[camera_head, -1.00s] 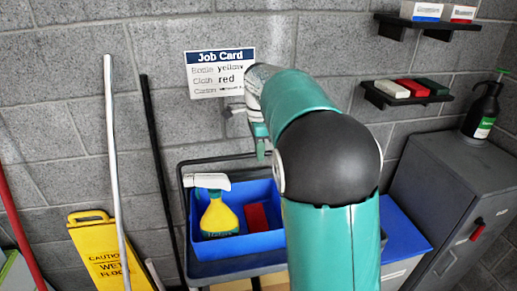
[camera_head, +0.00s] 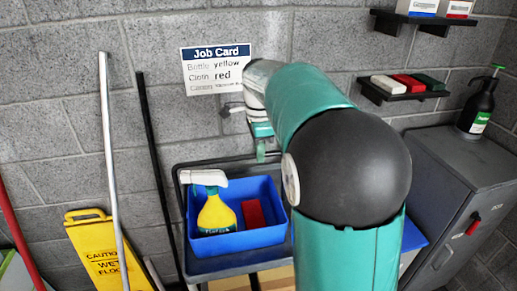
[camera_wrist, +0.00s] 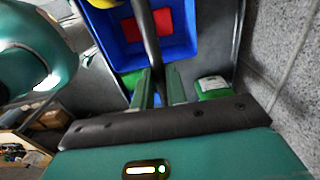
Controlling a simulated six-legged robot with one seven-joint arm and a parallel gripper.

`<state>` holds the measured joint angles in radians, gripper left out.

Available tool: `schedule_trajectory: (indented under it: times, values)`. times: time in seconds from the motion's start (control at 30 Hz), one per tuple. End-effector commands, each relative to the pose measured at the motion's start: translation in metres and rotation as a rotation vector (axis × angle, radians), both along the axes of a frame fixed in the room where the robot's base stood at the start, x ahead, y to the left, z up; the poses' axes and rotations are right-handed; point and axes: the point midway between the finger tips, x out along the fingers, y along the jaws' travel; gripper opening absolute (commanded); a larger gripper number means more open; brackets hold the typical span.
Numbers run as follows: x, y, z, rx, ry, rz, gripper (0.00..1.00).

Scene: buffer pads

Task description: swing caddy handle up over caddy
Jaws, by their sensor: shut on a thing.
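The blue caddy (camera_head: 238,240) sits on the dark cart, holding a yellow spray bottle (camera_head: 216,217) with a white head at left and a red cloth (camera_head: 253,213) at right. My gripper (camera_head: 261,152) is above the caddy's back right part, by the wall. In the wrist view, my gripper (camera_wrist: 159,92) is shut on the dark bar of the caddy handle (camera_wrist: 146,35), which runs up the picture across the caddy (camera_wrist: 121,50) and the red cloth (camera_wrist: 161,21). In the head view I cannot make out the handle; my arm hides part of that area.
The cart rim (camera_head: 190,270) surrounds the caddy. A job card (camera_head: 217,70) hangs on the block wall behind. A grey cabinet (camera_head: 455,190) with a black bottle (camera_head: 481,108) stands at right. A yellow wet-floor sign (camera_head: 100,250) and leaning poles stand at left.

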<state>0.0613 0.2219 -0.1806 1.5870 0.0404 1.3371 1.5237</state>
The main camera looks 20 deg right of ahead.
Motion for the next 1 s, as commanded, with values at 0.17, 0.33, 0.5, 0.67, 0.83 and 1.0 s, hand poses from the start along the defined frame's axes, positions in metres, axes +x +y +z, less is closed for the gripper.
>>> schedule_trajectory:
  times: [0.17,0.33,0.5,0.67,0.83,1.0]
  values:
    - [-0.008,0.001,0.001,-0.001,-0.001,0.000,0.09]
    - [-0.017,0.003,0.001,-0.001,-0.001,0.000,0.09]
    - [-0.026,0.005,0.002,0.000,-0.001,0.000,0.09]
    - [-0.032,0.006,0.002,0.000,0.000,0.000,0.09]
    - [-0.032,0.007,0.002,0.000,0.000,0.001,0.09]
    - [-0.032,0.007,0.002,0.000,-0.001,0.001,0.36]
